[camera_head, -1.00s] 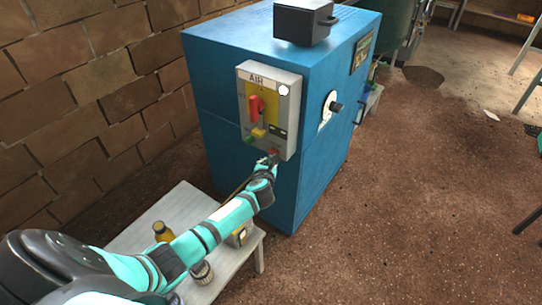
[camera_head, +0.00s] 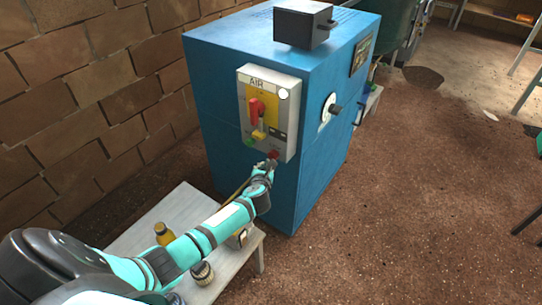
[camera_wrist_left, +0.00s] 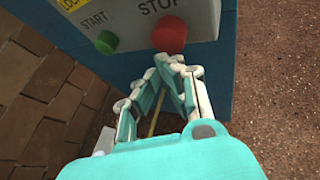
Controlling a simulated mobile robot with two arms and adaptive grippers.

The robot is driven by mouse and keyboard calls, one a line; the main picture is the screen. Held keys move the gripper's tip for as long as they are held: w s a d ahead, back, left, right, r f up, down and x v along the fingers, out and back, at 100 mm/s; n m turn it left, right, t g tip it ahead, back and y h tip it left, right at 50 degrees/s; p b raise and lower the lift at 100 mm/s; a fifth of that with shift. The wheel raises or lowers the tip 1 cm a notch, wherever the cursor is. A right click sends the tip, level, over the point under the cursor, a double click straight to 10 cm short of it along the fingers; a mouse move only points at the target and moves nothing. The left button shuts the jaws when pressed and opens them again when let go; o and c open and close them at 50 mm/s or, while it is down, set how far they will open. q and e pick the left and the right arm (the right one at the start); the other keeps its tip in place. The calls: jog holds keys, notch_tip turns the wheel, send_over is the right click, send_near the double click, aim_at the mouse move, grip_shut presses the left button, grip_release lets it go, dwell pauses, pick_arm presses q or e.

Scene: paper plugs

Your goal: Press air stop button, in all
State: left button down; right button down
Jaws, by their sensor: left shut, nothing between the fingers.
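The AIR control panel (camera_head: 269,112) is a grey box on the front of the blue cabinet. Its red STOP button (camera_head: 272,153) is at the lower right and shows large in the left wrist view (camera_wrist_left: 169,34). The green START button (camera_wrist_left: 107,42) is to its left. My left gripper (camera_head: 271,163) is shut and empty. In the left wrist view its fingertips (camera_wrist_left: 170,60) are just below the STOP button, touching it or very close; I cannot tell which. My right gripper is not in view.
A low grey table (camera_head: 185,204) with bottles stands under my left arm.

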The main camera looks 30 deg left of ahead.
pick_arm(q)
jog(key=shift+s, duration=0.1)
jog(key=s+p, duration=0.1)
jog(key=s, duration=0.1)
jog(key=s+p, duration=0.1)
jog(key=s, duration=0.2)
jog(key=shift+a+p, duration=0.2)
jog(key=shift+p, duration=0.15)
dwell(0.8)
